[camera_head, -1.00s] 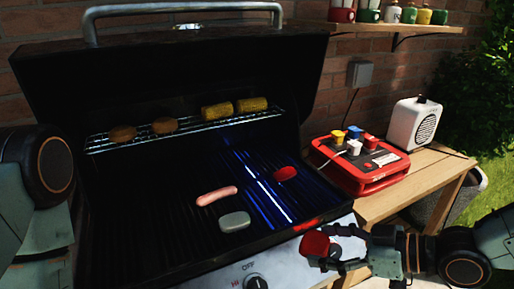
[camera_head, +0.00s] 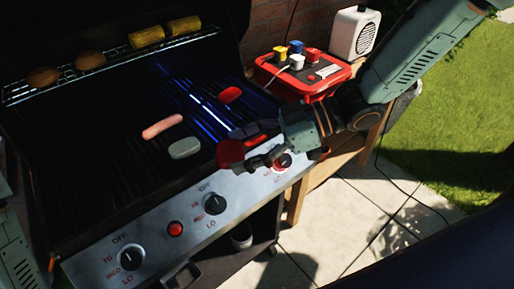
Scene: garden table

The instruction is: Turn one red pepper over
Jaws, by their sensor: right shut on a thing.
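My right gripper (camera_head: 250,158) is shut on a red pepper piece (camera_head: 230,152). It holds the piece over the grill's front right edge, above the control panel. A second red pepper piece (camera_head: 229,95) lies on the grate at the back right, apart from the gripper. Another red piece (camera_head: 256,138) shows just behind the gripper at the grate's front right edge, partly hidden. Part of my left arm shows at the lower left, but its gripper is out of view.
A pink sausage (camera_head: 163,126) and a grey block (camera_head: 184,148) lie on the grate (camera_head: 95,165). Corn and round patties sit on the raised rack (camera_head: 105,67). Knobs line the front panel (camera_head: 160,232). A red case (camera_head: 300,88) and a white speaker (camera_head: 354,35) stand on the side table.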

